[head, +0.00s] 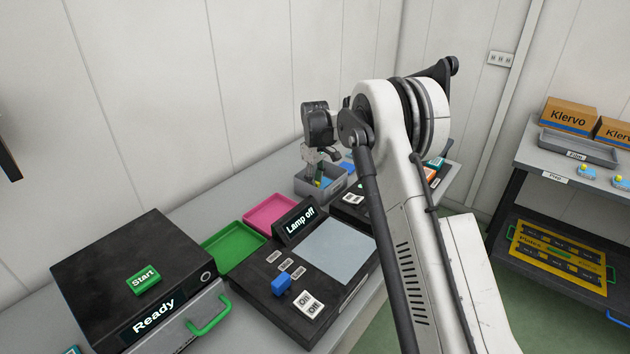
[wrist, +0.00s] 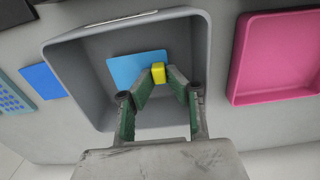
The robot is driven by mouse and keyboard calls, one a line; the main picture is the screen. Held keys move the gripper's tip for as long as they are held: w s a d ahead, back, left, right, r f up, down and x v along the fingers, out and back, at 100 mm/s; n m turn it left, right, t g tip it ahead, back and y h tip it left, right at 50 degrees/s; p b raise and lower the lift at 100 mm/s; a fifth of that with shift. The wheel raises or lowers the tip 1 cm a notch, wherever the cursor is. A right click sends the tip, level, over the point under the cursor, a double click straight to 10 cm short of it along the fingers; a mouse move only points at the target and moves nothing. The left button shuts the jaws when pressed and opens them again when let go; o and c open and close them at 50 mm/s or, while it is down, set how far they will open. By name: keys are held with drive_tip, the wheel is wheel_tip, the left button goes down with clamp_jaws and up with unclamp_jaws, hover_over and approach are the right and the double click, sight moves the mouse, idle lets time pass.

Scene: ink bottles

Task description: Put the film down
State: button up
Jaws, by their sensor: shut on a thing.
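My gripper (head: 319,172) reaches down into a grey tray (head: 334,188) at the back of the bench. In the wrist view, the gripper (wrist: 158,82) is shut on the yellow tab of a flat blue film (wrist: 128,66). The film lies within the outline of the grey tray (wrist: 87,90), toward its upper middle. I cannot tell whether the film touches the tray floor. In the head view the film is mostly hidden by the gripper and the tray wall.
A pink tray (head: 270,213) and a green tray (head: 232,248) stand nearby. A black lamp box reading "Lamp off" (head: 300,222) and a black "Ready" machine (head: 115,270) are in front. Another blue piece (wrist: 43,82) lies beside the grey tray. A side table (head: 535,160) stands at right.

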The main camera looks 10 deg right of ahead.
drive_tip(key=o, duration=0.7)
drive_tip(key=shift+r, duration=0.1)
drive_tip(key=shift+r+p, duration=0.45)
wheel_tip(320, 180, up, 12)
drive_tip(key=s+r+m+t, duration=0.2)
drive_tip(key=s+r, duration=0.8)
drive_tip(key=r, duration=0.1)
drive_tip(key=s+d+r+m+t, duration=0.1)
drive_tip(key=s+r, duration=0.2)
drive_tip(key=s, duration=0.4)
drive_tip(key=s+d+r+m+t, duration=0.1)
drive_tip(key=s+r, duration=0.1)
drive_tip(key=s, duration=0.5)
drive_tip(key=s+f+m+t, duration=0.1)
drive_tip(key=s+f, duration=0.1)
drive_tip(key=s, duration=0.6)
drive_tip(key=s+f+m+t, duration=0.1)
drive_tip(key=s+f, duration=0.2)
drive_tip(key=s, duration=0.6)
drive_tip(key=s+f+m+t, duration=0.1)
drive_tip(key=s+f+m, duration=0.1)
drive_tip(key=s, duration=0.6)
drive_tip(key=shift+s+d+f+p, duration=0.3)
drive_tip(key=shift+s+d+f, duration=0.05)
drive_tip(key=shift+f, duration=0.1)
